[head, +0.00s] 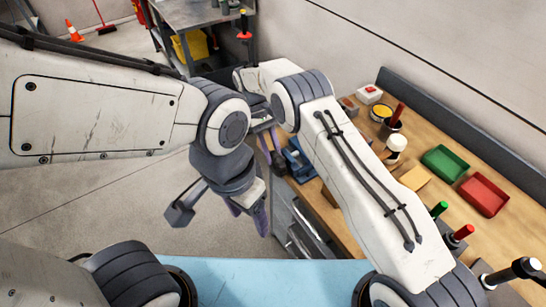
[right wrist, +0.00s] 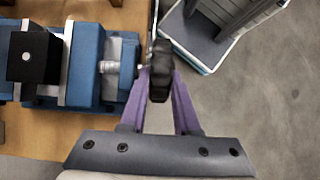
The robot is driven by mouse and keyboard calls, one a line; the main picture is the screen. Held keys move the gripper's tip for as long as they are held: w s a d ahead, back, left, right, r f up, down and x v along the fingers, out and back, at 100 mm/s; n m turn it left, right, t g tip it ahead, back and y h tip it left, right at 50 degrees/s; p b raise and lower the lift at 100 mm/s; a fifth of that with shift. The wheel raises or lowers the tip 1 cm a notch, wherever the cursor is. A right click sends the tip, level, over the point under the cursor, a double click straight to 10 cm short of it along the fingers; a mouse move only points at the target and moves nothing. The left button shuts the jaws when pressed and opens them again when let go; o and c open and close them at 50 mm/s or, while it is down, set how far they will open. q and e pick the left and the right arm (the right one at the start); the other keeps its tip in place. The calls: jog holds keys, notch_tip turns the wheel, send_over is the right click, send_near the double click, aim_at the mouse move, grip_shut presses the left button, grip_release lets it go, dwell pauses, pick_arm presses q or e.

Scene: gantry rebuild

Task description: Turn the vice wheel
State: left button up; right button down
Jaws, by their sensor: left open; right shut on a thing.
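The blue vice (right wrist: 90,65) is at the left of the right wrist view, on the wooden bench, with a black block (right wrist: 32,57) at its jaws. Part of the vice (head: 298,160) shows in the head view behind my right arm. The vice wheel (right wrist: 154,30) appears nearly edge-on beside the vice's screw. My right gripper (right wrist: 159,76) is shut on a dark part of the wheel, between its purple fingers. In the head view my right gripper (head: 267,140) is partly hidden by my arms. My left gripper (head: 250,211) is open and empty, low in front of the bench.
The wooden bench (head: 425,205) holds a green tray (head: 444,163), a red tray (head: 483,194), a red button box (head: 369,94) and several tools. Drawers (head: 300,233) are below. A grey shelf cart (head: 195,15) stands at the back.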

pick_arm(q)
jog(key=shift+f, duration=0.35)
pick_arm(e)
jog(key=c, duration=0.9)
grip_release()
